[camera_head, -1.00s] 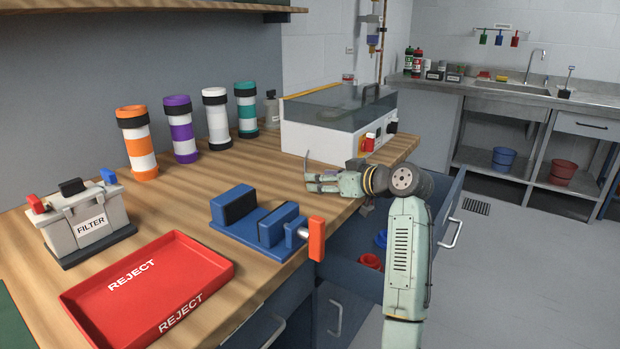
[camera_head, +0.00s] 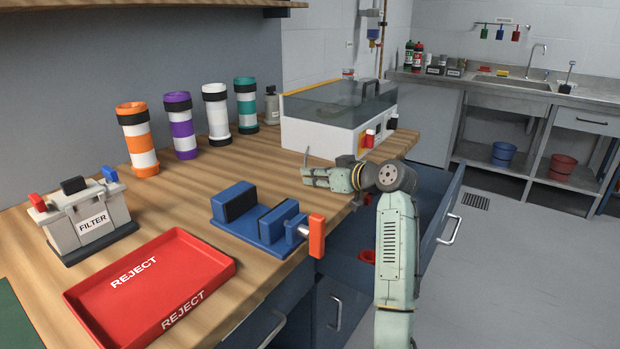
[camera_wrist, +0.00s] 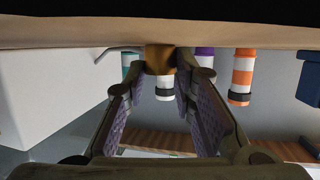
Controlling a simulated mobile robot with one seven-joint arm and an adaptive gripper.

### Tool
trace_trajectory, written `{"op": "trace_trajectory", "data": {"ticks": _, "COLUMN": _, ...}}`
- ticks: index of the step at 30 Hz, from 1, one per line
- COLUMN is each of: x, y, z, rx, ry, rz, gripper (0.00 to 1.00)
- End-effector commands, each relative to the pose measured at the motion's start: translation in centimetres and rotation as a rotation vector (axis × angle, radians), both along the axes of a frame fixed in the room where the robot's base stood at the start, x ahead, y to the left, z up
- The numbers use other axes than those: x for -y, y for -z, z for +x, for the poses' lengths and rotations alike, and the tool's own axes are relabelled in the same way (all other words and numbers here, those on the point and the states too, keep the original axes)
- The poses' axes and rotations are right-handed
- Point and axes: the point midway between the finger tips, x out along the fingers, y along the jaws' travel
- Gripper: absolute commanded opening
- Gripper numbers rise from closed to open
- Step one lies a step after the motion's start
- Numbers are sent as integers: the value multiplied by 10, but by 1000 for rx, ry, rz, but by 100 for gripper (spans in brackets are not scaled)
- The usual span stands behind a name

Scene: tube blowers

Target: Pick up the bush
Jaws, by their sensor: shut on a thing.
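My gripper (camera_head: 308,177) is over the wooden bench near its front edge, between the blue vise and the white box with the clear lid. In the wrist view my gripper (camera_wrist: 162,75) has both fingers around a small brass-brown piece at the tips, which looks like the bush (camera_wrist: 160,58). The fingers are shut on it, and their pads hide part of its sides. I cannot make out the bush in the head view. In the wrist view, which looks upside down, it sits close to the brown bench surface (camera_wrist: 60,32); I cannot tell if it touches.
The blue vise (camera_head: 262,222) and red reject tray (camera_head: 215,262) are left of my gripper. The white box (camera_head: 315,138) is behind it. Several banded tubes stand at the back, including an orange one (camera_head: 137,135). An open blue drawer (camera_head: 432,225) lies beside my arm.

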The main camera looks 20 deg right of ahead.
Motion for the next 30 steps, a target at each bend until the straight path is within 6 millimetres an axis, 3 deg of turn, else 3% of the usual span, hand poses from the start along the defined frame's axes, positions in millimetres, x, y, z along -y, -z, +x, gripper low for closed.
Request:
{"op": "trace_trajectory", "data": {"ticks": 6, "x": 0, "y": 0, "z": 0, "rx": 0, "ry": 0, "rz": 0, "gripper": 0}}
{"op": "trace_trajectory", "data": {"ticks": 17, "x": 0, "y": -3, "z": 0, "rx": 1, "ry": 0, "rz": 0, "gripper": 0}}
{"op": "trace_trajectory", "data": {"ticks": 25, "x": 0, "y": -36, "z": 0, "rx": 4, "ry": -1, "rz": -4, "gripper": 0}}
{"op": "trace_trajectory", "data": {"ticks": 30, "x": 23, "y": -37, "z": -29, "rx": 4, "ry": 4, "rz": -1, "gripper": 0}}
